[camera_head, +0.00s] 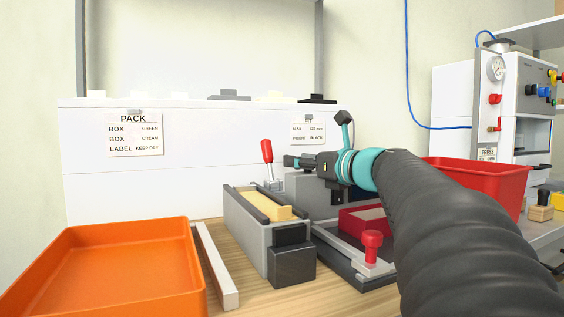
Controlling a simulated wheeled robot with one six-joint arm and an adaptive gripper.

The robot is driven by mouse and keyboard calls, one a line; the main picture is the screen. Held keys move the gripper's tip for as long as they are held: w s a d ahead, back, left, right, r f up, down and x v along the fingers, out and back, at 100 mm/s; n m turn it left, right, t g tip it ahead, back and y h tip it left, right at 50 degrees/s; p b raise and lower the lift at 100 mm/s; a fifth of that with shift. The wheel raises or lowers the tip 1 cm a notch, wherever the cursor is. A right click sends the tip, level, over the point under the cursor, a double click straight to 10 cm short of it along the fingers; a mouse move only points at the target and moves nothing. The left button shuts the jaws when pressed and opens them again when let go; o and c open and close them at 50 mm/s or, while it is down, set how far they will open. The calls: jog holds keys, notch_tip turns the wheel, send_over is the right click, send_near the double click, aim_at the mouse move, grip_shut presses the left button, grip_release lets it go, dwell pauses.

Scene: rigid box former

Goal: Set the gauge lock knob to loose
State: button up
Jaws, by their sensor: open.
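A red knob (371,241) on a short red stem stands upright at the front of the dark grey fixture (345,262), right of centre. It looks like the gauge lock knob, but no loose or locked mark on it is readable. My gripper (288,161) is open and empty, pointing left above the back of the fixture. It is apart from the knob, higher, farther back and to its left. My arm covers the right part of the fixture.
A red-handled lever (267,151) stands just left of my gripper. A grey holder (253,240) with a yellowish block sits left of the fixture. An orange tray (100,265) is at the left, a red bin (490,187) and a press (500,95) at the right.

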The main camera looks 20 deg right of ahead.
jog(key=v, duration=1.1)
jog(key=shift+s+d, duration=0.15)
jog(key=shift+s, duration=0.1)
